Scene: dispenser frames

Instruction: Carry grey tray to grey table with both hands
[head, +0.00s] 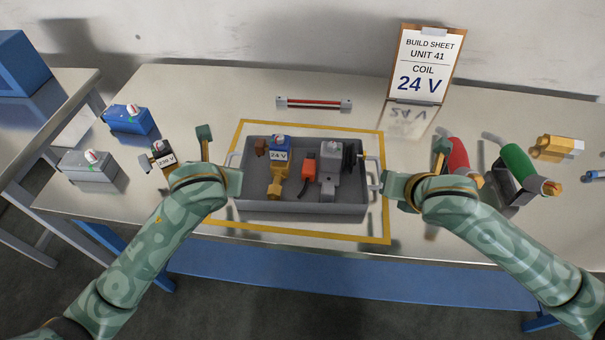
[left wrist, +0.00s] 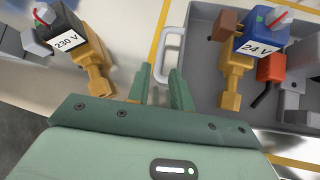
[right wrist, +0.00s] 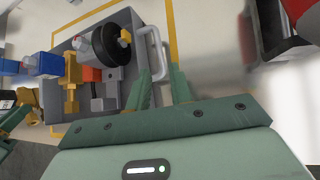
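The grey tray (head: 300,207) lies inside a yellow outline on the workbench. It holds a brass valve with a blue 24 V coil (head: 279,155), an orange part (head: 308,166) and a grey part with a black wheel (head: 329,172). Its left handle (left wrist: 170,62) is just ahead of my left gripper (left wrist: 162,85), whose fingers are apart and empty. Its right handle (right wrist: 152,52) is just ahead of my right gripper (right wrist: 160,88), also open and empty. A grey-topped table (head: 75,78) stands at the left, with a blue box on it.
Blue (head: 130,120) and grey (head: 86,167) boxes and a 230 V valve (head: 162,157) lie left of the tray. A build sheet (head: 424,68) stands behind. A gap separates the tables.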

